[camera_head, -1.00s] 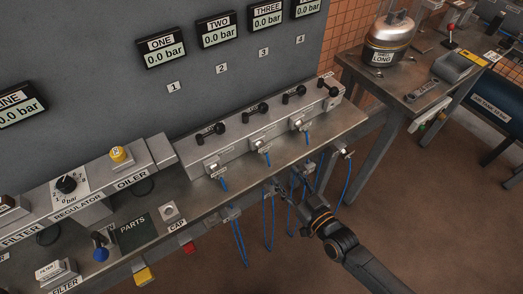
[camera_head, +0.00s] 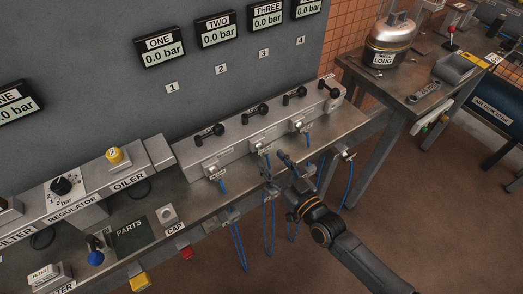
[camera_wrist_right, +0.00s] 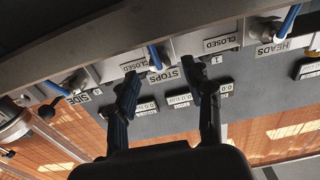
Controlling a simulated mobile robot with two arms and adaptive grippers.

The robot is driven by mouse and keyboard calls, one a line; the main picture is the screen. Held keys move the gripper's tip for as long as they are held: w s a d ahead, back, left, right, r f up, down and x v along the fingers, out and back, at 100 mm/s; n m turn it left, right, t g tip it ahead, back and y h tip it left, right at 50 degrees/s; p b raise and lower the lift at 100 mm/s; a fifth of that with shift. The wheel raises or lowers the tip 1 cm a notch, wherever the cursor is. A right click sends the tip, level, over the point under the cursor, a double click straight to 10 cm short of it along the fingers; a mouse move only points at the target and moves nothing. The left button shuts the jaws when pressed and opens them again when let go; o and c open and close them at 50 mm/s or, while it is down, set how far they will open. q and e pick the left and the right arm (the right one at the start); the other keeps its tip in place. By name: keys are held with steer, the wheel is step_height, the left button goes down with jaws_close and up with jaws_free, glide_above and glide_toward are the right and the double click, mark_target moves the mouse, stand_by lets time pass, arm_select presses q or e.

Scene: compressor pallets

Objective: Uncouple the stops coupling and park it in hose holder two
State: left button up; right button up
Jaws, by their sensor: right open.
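The STOPS label (camera_wrist_right: 163,75) shows in the wrist view, and a short blue hose end (camera_wrist_right: 154,57) at that outlet lies just beyond and between my fingertips. In the head view the middle manifold outlet (camera_head: 259,147) is partly hidden by my right gripper (camera_head: 274,157). My right gripper is open, with its two fingers apart in the wrist view (camera_wrist_right: 167,86), and I see nothing held. Hose holders line the bench's front edge, one of them (camera_head: 232,216) left of my arm; their numbers are not readable. My left gripper is not in view.
Blue hoses (camera_head: 238,246) hang in loops below the bench edge. Black valve handles (camera_head: 256,110) top the manifold. A side table (camera_head: 408,88) with a steel vessel stands right.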

mark_target(267, 155)
steer(key=shift+b+x, duration=0.35)
steer(key=shift+x, duration=1.8)
jaws_close()
steer(key=shift+s, duration=0.1)
steer(key=shift+p+v, duration=1.3)
steer(key=shift+v, duration=1.7)
